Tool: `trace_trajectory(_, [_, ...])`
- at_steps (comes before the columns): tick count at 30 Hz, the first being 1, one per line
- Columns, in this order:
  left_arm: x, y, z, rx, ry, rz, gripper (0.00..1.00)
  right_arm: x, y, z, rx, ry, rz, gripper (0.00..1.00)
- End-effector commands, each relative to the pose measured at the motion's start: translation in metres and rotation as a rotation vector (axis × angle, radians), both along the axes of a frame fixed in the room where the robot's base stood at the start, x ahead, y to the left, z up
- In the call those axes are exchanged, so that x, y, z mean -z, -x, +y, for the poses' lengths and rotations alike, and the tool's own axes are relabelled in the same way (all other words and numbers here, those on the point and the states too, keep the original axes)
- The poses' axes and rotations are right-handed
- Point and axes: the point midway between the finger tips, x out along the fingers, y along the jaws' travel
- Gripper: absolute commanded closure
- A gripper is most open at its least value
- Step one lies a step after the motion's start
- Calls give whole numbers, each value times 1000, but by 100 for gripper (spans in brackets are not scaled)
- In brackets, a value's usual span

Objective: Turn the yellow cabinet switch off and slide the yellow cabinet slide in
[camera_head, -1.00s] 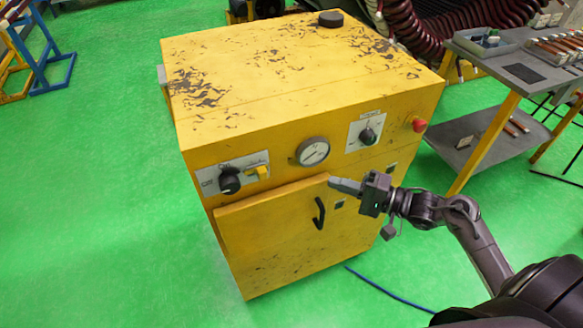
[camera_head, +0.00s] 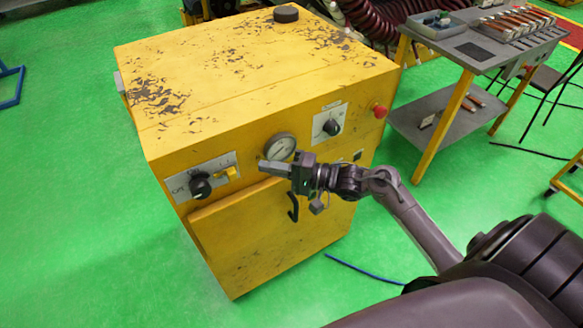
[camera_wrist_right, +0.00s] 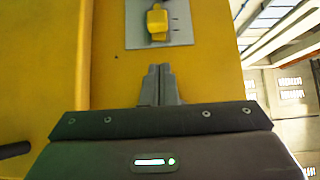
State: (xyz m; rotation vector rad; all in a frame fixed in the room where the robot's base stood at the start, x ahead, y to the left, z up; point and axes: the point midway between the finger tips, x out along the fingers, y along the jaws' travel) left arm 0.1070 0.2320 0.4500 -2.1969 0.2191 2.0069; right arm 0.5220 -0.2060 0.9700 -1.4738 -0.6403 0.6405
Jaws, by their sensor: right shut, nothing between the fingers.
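The yellow cabinet (camera_head: 250,110) stands at the centre left. A black rotary knob (camera_head: 200,188) sits on a grey labelled plate at the left of its front; its exact setting is too small to tell. A small yellow slide piece (camera_head: 229,172) is on the same plate, right of the knob. In the right wrist view a yellow piece (camera_wrist_right: 157,22) on a grey plate shows ahead of the fingertips. My right gripper (camera_head: 268,166) is shut and empty, in front of the cabinet below the gauge, pointing left toward the yellow piece and apart from it. My left gripper is not seen.
A round gauge (camera_head: 281,147), a second black knob (camera_head: 331,126) and a red button (camera_head: 379,111) are on the cabinet front. Its door (camera_head: 240,220) has a black handle (camera_head: 293,207) below my gripper. A grey bench (camera_head: 478,50) stands at the right. The green floor is mostly clear.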

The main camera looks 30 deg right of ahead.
Motion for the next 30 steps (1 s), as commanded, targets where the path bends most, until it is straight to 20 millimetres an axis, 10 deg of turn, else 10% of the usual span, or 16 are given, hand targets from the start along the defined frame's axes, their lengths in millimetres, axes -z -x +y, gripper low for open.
trace_trajectory(9, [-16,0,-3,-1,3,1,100,-1,-4,41,-1,0,1,100])
trace_trajectory(30, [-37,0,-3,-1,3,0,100,-3,-3,67,-1,-1,1,100])
